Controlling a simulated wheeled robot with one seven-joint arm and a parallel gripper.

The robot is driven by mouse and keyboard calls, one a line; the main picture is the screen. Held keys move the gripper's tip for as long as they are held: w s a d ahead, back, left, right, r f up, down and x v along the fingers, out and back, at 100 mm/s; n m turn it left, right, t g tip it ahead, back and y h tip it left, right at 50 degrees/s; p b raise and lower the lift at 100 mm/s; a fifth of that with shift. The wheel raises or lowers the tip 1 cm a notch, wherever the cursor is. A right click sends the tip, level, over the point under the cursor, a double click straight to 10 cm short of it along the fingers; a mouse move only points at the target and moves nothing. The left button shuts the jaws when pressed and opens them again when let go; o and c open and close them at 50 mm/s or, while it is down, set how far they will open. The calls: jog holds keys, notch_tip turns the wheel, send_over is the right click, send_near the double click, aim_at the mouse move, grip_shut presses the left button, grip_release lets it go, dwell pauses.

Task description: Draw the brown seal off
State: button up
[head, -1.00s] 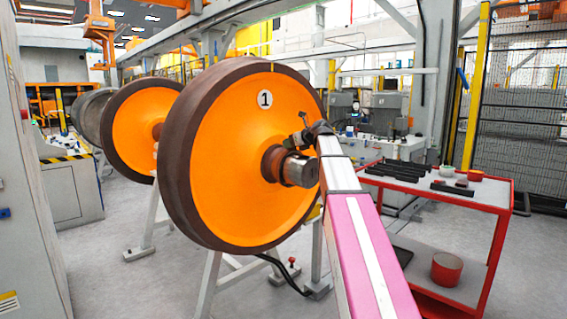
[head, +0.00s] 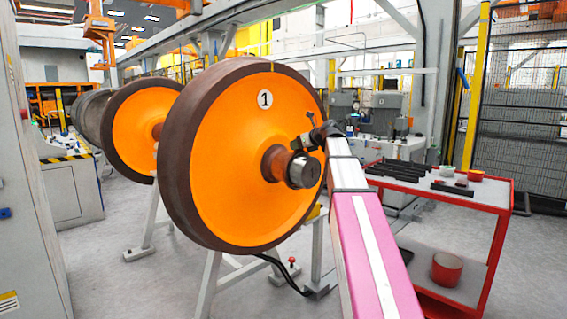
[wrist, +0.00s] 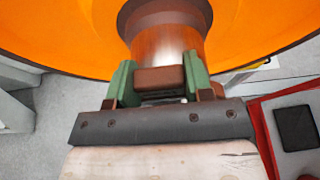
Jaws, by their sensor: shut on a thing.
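The brown seal (wrist: 160,79) shows in the wrist view as a small brown block between my gripper's two green fingers. My gripper (wrist: 159,84) is shut on it. Behind it in the wrist view is the shiny axle stub (wrist: 165,45), in front of the orange wheel face; I cannot tell whether seal and stub touch. In the head view my gripper (head: 302,142) is just above the axle stub (head: 302,171), near its outer end. It is small and dark there, and the seal cannot be made out. The stub comes out of the orange wheel marked 1 (head: 235,165).
A red trolley (head: 507,232) stands at the right, with black bars (head: 400,170) and small containers on top and a red round pot (head: 447,268) below. A second orange wheel (head: 130,125) is behind the first. Grey stand legs (head: 207,285) are under the wheelset.

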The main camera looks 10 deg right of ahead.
jog(key=shift+s+d, duration=0.25)
jog(key=shift+s, duration=0.1)
jog(key=shift+s+d, duration=0.1)
jog(key=shift+s+d, duration=0.7)
jog(key=shift+s, duration=0.25)
jog(key=shift+s+d, duration=0.7)
jog(key=shift+s, duration=0.25)
jog(key=shift+s+d, duration=0.65)
jog(key=shift+s, duration=0.25)
jog(key=shift+s+d, duration=0.65)
jog(key=shift+s, duration=0.25)
